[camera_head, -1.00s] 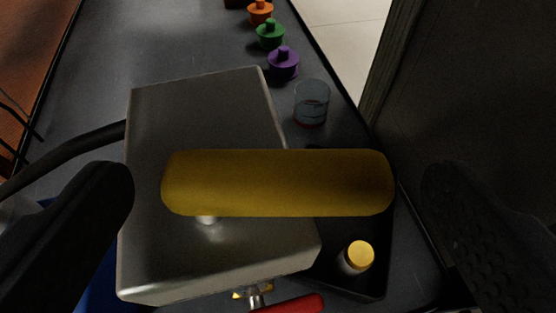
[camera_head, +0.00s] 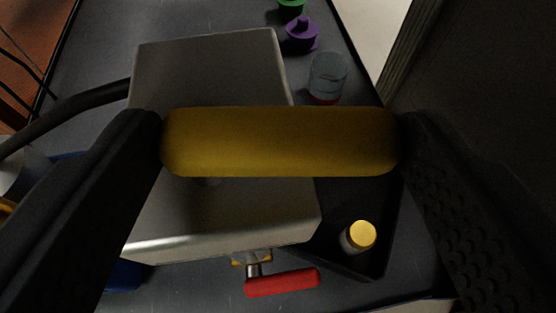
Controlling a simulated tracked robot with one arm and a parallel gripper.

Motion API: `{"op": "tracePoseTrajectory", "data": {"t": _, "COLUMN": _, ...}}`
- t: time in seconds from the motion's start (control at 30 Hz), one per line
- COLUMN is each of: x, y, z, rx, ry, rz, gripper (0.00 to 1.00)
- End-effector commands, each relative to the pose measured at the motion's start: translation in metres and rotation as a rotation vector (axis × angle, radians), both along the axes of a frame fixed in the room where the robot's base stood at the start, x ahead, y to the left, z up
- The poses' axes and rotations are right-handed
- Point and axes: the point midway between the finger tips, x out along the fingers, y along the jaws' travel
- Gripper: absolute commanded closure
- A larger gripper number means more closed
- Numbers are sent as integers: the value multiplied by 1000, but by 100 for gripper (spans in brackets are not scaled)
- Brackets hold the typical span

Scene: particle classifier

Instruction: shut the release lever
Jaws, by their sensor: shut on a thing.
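A thick yellow handle (camera_head: 280,142) lies crosswise above the grey metal box (camera_head: 215,75). My gripper (camera_head: 280,145) is shut on this handle, with one black finger at its left end and one at its right end. A red lever handle (camera_head: 283,282) sticks out to the right from a brass fitting (camera_head: 252,258) below the box's near edge. It is apart from my fingers. Nothing marks which of the two handles is the release lever. The yellow handle hides part of the box top and its own mount.
A black tray (camera_head: 375,270) right of the box holds a yellow-capped vial (camera_head: 358,237). A clear glass cup (camera_head: 327,78) and a purple knobbed piece (camera_head: 302,36) stand beyond it. A black hose (camera_head: 75,100) runs left from the box. A dark wall stands at the right.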

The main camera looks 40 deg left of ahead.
Motion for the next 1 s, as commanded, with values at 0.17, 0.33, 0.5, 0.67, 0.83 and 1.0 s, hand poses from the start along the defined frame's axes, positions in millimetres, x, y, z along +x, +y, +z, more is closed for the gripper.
{"op": "tracePoseTrajectory", "data": {"t": 0.17, "x": 4, "y": -3, "z": 6, "rx": 7, "ry": -2, "rz": 56, "gripper": 53}}
{"op": "tracePoseTrajectory", "data": {"t": 0.33, "x": 6, "y": -1, "z": 5, "rx": 11, "ry": -4, "rz": 125, "gripper": 53}}
{"op": "tracePoseTrajectory", "data": {"t": 0.5, "x": 8, "y": -1, "z": 4, "rx": 10, "ry": -2, "rz": 168, "gripper": 53}}
{"op": "tracePoseTrajectory", "data": {"t": 0.67, "x": 7, "y": 0, "z": 3, "rx": 6, "ry": 1, "rz": 184, "gripper": 53}}
{"op": "tracePoseTrajectory", "data": {"t": 0.83, "x": 7, "y": 0, "z": 2, "rx": 4, "ry": 1, "rz": 186, "gripper": 53}}
{"op": "tracePoseTrajectory", "data": {"t": 1.0, "x": 6, "y": 0, "z": 2, "rx": 4, "ry": 1, "rz": 186, "gripper": 11}}
